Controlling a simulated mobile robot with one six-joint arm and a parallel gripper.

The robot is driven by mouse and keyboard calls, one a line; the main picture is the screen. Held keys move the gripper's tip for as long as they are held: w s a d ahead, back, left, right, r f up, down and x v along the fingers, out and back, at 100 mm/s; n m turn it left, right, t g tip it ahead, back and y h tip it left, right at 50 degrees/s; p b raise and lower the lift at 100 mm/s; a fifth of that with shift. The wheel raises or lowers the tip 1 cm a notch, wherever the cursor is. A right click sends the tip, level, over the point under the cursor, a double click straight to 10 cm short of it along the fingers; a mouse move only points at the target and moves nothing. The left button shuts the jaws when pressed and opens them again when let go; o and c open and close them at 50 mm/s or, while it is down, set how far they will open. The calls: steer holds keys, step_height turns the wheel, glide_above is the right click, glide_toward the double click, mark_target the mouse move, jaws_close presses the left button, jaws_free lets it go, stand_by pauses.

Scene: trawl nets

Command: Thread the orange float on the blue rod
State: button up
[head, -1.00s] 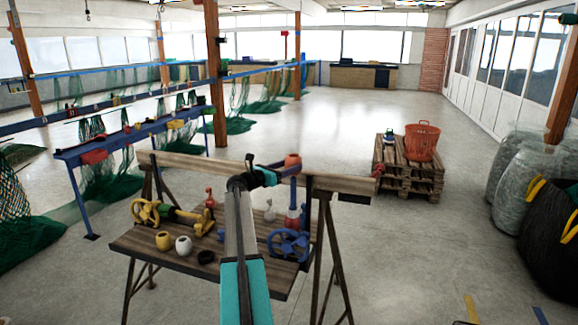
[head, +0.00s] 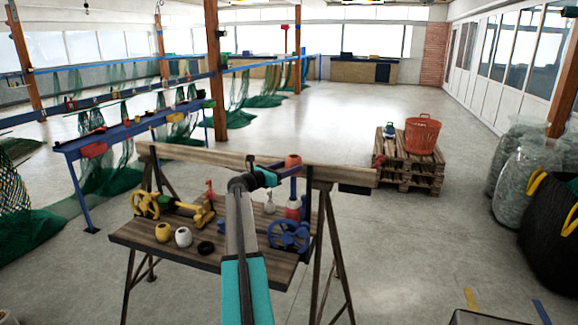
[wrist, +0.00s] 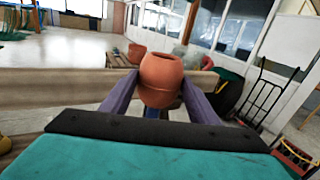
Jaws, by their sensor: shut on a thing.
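The orange float (head: 292,160) is a rounded clay-coloured piece with an open hole in its top. My gripper (wrist: 160,92) is shut on the float (wrist: 161,78), with one purple finger on each side. In the head view the float is upright above the right part of the bench. The blue rod (head: 293,188) stands below it, with a red piece around or at its lower part. A bit of blue (wrist: 154,113) shows under the float in the wrist view. No rod tip shows in the float's top hole. I cannot tell whether the rod enters the float's underside.
The wooden bench (head: 150,238) carries a blue handwheel (head: 288,236), a yellow valve-like piece (head: 146,204), yellow and white pots, and a black ring (head: 206,248). A wooden beam (head: 200,157) runs along its back. A pallet (head: 404,168) with an orange basket (head: 422,134) stands behind right.

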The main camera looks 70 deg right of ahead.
steer(key=shift+f+b, duration=0.3)
steer(key=shift+f, duration=0.5)
steer(key=o, duration=1.1)
steer(key=shift+f, duration=0.1)
steer(key=b+v, duration=0.4)
steer(key=v, duration=1)
steer(key=shift+d, duration=0.1)
